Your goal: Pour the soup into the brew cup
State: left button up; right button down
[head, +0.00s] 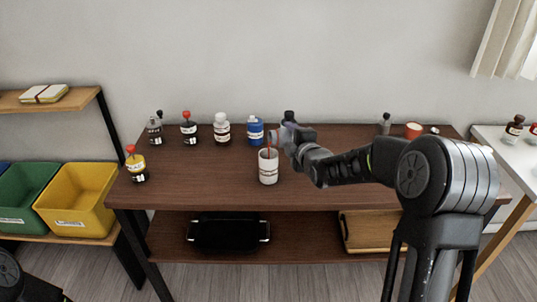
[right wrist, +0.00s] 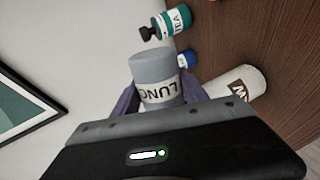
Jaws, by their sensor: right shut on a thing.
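My right gripper (head: 284,136) reaches in from the right and is shut on a grey container (head: 275,136), held tipped to the left above the table. In the right wrist view the container (right wrist: 155,68) shows a white label reading "LUNC", with the gripper fingers on both sides of it. The white brew cup (head: 268,170) stands upright on the table just below the container's mouth. A thin red-brown streak, looking like soup, runs from the container down into the cup. The cup also shows in the right wrist view (right wrist: 243,88). My left gripper is out of view.
The brown table (head: 215,185) holds several bottles in a back row, including a blue bottle (head: 255,130) close left of the cup. An orange cup (head: 413,130) is at back right. The table front is clear.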

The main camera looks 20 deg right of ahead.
jog(key=shift+a+r+n, duration=0.1)
jog(key=shift+r+n, duration=0.35)
jog(key=shift+n, duration=0.15)
dwell(1.3)
jog(key=shift+a+f+n+h, duration=0.2)
jog(key=shift+f+n+h, duration=0.1)
jog(key=shift+n+h, duration=0.25)
dwell(1.4)
jog(key=shift+a+r+n+p, duration=0.1)
jog(key=shift+r+n+p, duration=0.15)
jog(key=shift+p, duration=0.35)
jog(key=shift+f, duration=0.2)
jog(key=shift+d+r+m+y+b, duration=0.35)
jog(key=shift+d+m+b, duration=0.2)
jog(key=shift+m, duration=0.35)
jog(key=shift+a+f, duration=0.1)
jog(key=shift+f, duration=0.15)
jog(key=shift+a, duration=0.15)
jog(key=shift+f, duration=0.1)
